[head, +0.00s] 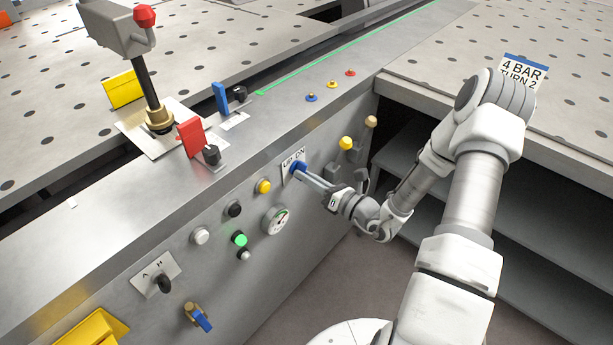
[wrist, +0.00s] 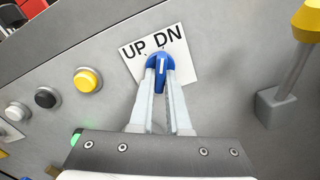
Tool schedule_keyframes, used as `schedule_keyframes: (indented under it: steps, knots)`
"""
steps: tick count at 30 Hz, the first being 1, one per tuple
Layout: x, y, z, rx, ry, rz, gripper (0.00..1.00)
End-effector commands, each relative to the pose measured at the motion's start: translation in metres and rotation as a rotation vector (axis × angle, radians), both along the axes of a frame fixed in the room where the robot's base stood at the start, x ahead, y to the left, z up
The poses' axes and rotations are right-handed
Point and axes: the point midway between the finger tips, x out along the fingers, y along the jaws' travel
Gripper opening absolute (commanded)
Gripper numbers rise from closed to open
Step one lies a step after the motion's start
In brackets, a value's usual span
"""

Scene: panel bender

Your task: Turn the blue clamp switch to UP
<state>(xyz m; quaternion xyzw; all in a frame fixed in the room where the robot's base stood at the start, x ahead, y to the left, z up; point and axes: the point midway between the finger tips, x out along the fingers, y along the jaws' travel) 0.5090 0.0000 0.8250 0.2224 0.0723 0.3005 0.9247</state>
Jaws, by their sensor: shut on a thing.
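The blue clamp switch (head: 297,167) is a knob on a white plate marked UP and DN, on the sloping front panel of the machine. In the wrist view the switch (wrist: 160,62) shows a white line near the middle, between the two words; I cannot tell which word it is set to. My gripper (head: 305,173) reaches in from the right. In the wrist view its two fingers (wrist: 160,77) are closed on the sides of the blue switch.
A yellow button (head: 263,186) and a black button (head: 234,210) lie left of the switch, with a gauge (head: 277,221) below. A yellow-knobbed lever (head: 346,143) stands to the right. Red (head: 190,138) and blue (head: 221,98) upright handles stand on the ledge above.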

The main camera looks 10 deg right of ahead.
Motion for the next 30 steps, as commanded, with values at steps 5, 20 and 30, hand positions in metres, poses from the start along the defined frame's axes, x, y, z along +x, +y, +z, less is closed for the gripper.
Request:
schedule_keyframes:
  steps: [5,20,30]
  knots:
    - [0.0002,-0.0002,-0.0007,-0.083,-0.061,0.0,0.0]
    - [0.0017,-0.0026,-0.0027,-0.455,-0.329,0.0,0.0]
    - [0.0022,-0.0036,-0.0023,-0.675,-0.491,0.001,0.0]
